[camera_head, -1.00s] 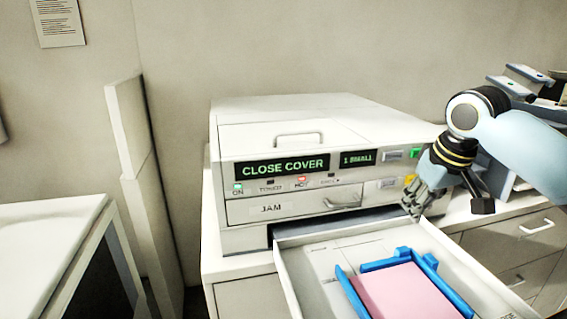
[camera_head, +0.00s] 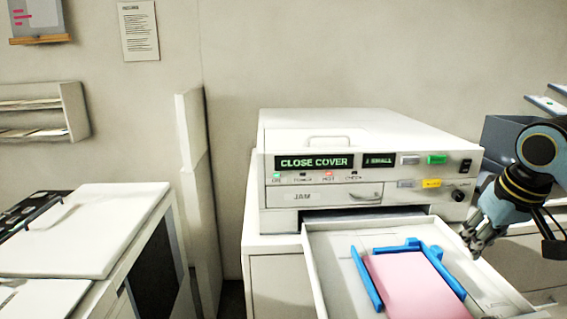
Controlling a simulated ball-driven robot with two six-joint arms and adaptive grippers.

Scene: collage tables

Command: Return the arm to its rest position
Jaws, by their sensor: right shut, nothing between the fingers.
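My right gripper (camera_head: 470,240) is at the right of the view, shut and empty. It hangs over the right side of the pulled-out paper tray, in front of the printer's right end. I cannot tell whether it touches the tray rim. My right arm comes in from the right edge. The white printer (camera_head: 370,150) stands on a cabinet, and its display (camera_head: 314,162) reads "CLOSE COVER". My left gripper is not in view.
The open tray (camera_head: 335,240) juts forward with pink paper (camera_head: 410,290) between blue guides (camera_head: 366,278). A white machine (camera_head: 85,230) stands at the left, beside an upright panel (camera_head: 198,180). A wall rack (camera_head: 42,112) hangs at the far left.

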